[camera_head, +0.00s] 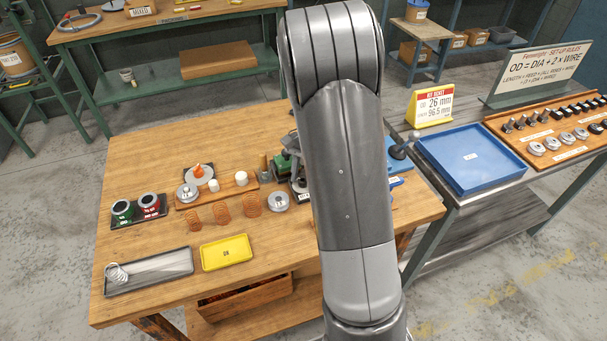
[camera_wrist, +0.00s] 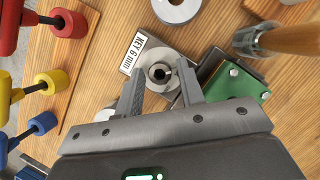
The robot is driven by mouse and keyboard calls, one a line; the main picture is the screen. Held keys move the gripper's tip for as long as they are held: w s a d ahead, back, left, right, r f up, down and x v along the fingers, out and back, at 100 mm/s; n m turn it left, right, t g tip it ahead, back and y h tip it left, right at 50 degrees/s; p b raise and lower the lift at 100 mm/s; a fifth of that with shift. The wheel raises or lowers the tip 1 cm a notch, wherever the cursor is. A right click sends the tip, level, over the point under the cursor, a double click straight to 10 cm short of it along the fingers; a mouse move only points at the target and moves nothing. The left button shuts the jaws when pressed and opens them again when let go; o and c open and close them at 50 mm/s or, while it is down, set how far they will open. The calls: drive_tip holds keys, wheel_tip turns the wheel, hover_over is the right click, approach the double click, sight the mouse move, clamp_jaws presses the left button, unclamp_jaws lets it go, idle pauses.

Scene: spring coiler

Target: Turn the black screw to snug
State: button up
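In the wrist view, my gripper (camera_wrist: 160,72) is open, with its two fingers apart on either side of a round steel collar (camera_wrist: 147,63). The collar has a dark socket-like centre (camera_wrist: 160,73), which may be the black screw; I cannot tell for sure. Nothing shows held between the fingers, and I cannot tell whether they touch the collar. A white label reading "KEY 6 mm" (camera_wrist: 146,54) lies beside the collar. In the head view my arm hides the gripper and most of the machine (camera_head: 290,165).
A green block (camera_wrist: 233,82) sits right of the fingers. A wood-handled tool (camera_wrist: 285,38) stands at upper right. Red (camera_wrist: 70,23), yellow (camera_wrist: 50,82) and blue (camera_wrist: 42,123) handles line the left. A yellow tray (camera_head: 226,252) and grey tray (camera_head: 150,272) occupy the bench front.

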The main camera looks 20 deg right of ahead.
drive_tip(key=c, duration=0.7)
drive_tip(key=shift+m, duration=0.3)
drive_tip(key=m+t+y, duration=0.1)
drive_tip(key=m, duration=0.2)
drive_tip(key=shift+s+m, duration=0.15)
drive_tip(key=shift+m, duration=0.15)
drive_tip(key=m+t, duration=0.2)
drive_tip(key=m, duration=0.2)
drive_tip(key=shift+s+d+m, duration=0.1)
drive_tip(key=shift+s+m, duration=0.05)
drive_tip(key=shift+m, duration=0.15)
drive_tip(key=m+t, duration=0.2)
drive_tip(key=m, duration=0.2)
drive_tip(key=shift+s+m, duration=0.1)
drive_tip(key=shift+m, duration=0.2)
drive_tip(key=shift+m+t+h, duration=0.4)
drive_tip(key=shift+m+t, duration=0.3)
drive_tip(key=shift+m, duration=1.5)
